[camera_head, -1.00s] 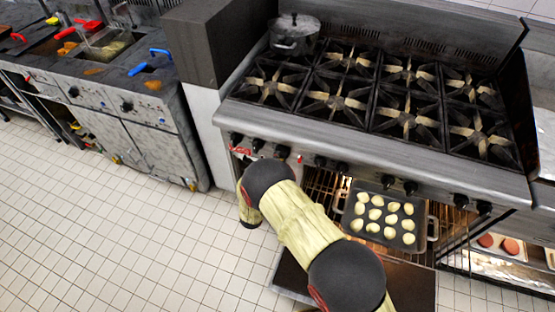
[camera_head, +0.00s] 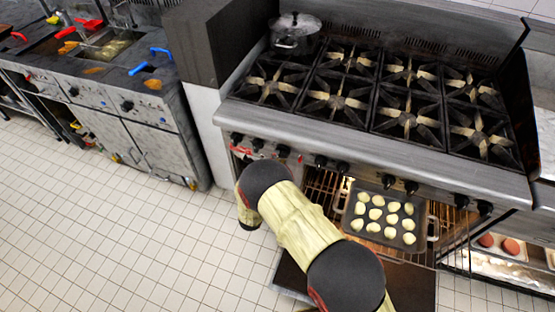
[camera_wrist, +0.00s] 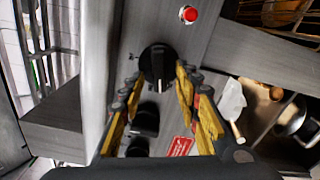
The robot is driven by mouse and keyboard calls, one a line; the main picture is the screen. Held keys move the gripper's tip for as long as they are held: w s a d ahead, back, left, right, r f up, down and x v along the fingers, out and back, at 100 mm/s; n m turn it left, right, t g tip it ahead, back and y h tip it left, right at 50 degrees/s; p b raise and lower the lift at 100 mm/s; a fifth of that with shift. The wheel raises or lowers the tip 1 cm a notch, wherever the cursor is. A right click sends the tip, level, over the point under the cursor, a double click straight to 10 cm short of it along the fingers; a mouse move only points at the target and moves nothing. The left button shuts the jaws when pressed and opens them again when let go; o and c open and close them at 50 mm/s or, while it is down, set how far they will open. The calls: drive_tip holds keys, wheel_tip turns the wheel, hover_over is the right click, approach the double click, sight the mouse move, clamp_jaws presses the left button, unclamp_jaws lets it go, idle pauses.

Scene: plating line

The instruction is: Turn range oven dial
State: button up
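The black round range oven dial (camera_wrist: 157,64) is in the upper middle of the wrist view, on the grey front panel, with a pale pointer mark facing down the picture. My gripper (camera_wrist: 158,78) has its yellow-padded fingers apart, one on each side of this dial. Narrow gaps seem to show beside it; I cannot tell whether either finger touches it. In the head view the range (camera_head: 355,145) has several black knobs along its front. My arm covers the gripper there.
A red button (camera_wrist: 188,14) and a red label (camera_wrist: 181,147) sit near the dial, with two more black knobs (camera_wrist: 146,118) below it. The oven is open, with a tray (camera_head: 354,222) of pale pieces on its rack. Tiled floor (camera_head: 120,240) is clear at left.

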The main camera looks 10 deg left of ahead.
drive_tip(key=s+a, duration=0.1)
drive_tip(key=s, duration=1)
drive_tip(key=shift+a, duration=0.25)
